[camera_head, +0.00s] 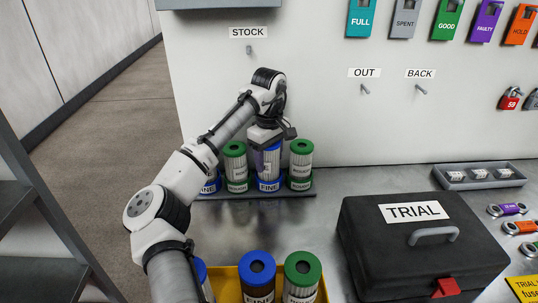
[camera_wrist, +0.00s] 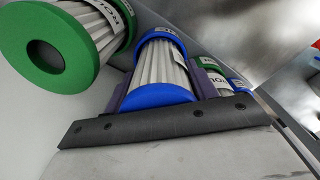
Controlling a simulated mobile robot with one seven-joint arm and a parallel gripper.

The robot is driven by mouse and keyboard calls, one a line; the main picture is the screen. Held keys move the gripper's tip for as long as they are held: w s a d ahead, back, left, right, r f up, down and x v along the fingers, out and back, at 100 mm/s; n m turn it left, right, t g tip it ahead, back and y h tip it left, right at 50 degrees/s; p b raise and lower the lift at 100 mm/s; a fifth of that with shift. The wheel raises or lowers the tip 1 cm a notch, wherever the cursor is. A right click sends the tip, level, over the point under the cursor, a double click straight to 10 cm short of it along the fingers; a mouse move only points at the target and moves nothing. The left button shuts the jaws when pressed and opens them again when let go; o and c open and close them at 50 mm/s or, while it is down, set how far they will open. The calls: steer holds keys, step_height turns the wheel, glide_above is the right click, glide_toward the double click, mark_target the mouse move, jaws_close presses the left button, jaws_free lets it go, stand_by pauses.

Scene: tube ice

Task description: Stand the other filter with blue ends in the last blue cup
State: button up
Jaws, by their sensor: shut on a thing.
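My gripper (camera_head: 268,148) is shut on a filter with blue ends (camera_head: 268,165) at the back rack. In the wrist view the gripper (camera_wrist: 160,95) has its jaws on both sides of this filter (camera_wrist: 163,66), near its blue end. The filter looks upright, directly over or in a blue cup labelled FINE (camera_head: 269,185). I cannot tell whether it is fully seated. Another blue cup (camera_head: 209,187) is at the rack's left end, partly hidden by my arm. I cannot tell what stands in it.
Green-ended filters stand in green cups on both sides, left (camera_head: 235,162) and right (camera_head: 301,165), close to my gripper. A yellow tray (camera_head: 229,285) in front holds blue-ended and green-ended filters. A black TRIAL case (camera_head: 420,250) stands at right.

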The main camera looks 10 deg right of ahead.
steer(key=shift+f, duration=0.5)
steer(key=o, duration=1.1)
